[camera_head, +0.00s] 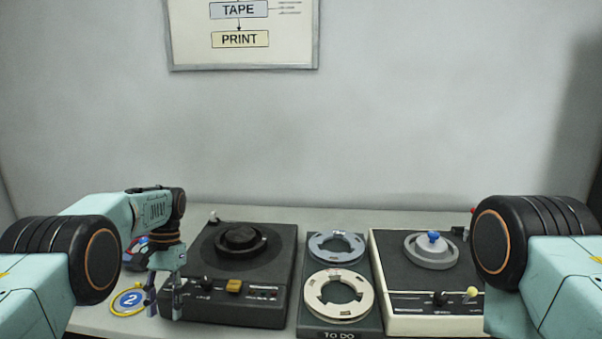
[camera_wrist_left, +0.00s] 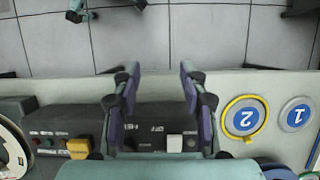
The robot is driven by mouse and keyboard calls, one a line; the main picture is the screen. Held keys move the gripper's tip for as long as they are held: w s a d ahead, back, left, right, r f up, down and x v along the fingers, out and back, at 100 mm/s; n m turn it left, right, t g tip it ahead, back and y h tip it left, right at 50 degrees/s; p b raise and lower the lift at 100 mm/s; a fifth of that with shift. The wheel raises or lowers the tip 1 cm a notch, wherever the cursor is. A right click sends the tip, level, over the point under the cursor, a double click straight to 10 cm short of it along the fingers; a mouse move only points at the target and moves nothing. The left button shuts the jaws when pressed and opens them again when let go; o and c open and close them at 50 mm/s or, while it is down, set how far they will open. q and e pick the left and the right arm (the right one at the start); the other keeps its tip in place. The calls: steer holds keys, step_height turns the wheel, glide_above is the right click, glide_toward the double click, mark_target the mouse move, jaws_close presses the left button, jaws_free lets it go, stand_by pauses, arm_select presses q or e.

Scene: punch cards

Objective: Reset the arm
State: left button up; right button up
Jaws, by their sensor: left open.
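My left arm comes in from the left in the head view, bent over the table's left side. Its gripper (camera_head: 163,305) points down, open and empty, beside the left front corner of the dark tape machine (camera_head: 240,265). In the left wrist view the two fingers of this gripper (camera_wrist_left: 158,100) stand apart, with the machine's front panel (camera_wrist_left: 150,122) showing between and behind them. Nothing is held. At the right edge of the head view part of my right arm (camera_head: 545,265) shows; its gripper is out of view.
A "TO DO" tray (camera_head: 340,322) holds a blue-grey reel ring (camera_head: 337,247) and a cream one (camera_head: 338,294). Right of it stands a cream-edged machine (camera_head: 430,322) with a grey reel (camera_head: 431,251). A yellow-rimmed "2" disc (camera_head: 129,301) lies close to the left gripper.

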arm_select(q)
steer(key=s+d+f+t+b, duration=0.1)
steer(key=s+f, duration=0.4)
steer(key=f, duration=0.3)
steer(key=s+d+f+b, duration=0.1)
steer(key=s+d+f, duration=0.1)
steer(key=s+f, duration=0.45)
steer(key=s+d+f+t+b, duration=0.1)
steer(key=s+f, duration=0.3)
steer(key=f, duration=0.6)
steer(key=s+d+r+n+t+b, duration=0.1)
steer(key=s+d+t+b, duration=0.1)
steer(key=s, duration=2.2)
steer(key=shift+s+d+b, duration=0.3)
steer(key=shift+s+b, duration=0.05)
steer(key=shift+b, duration=0.45)
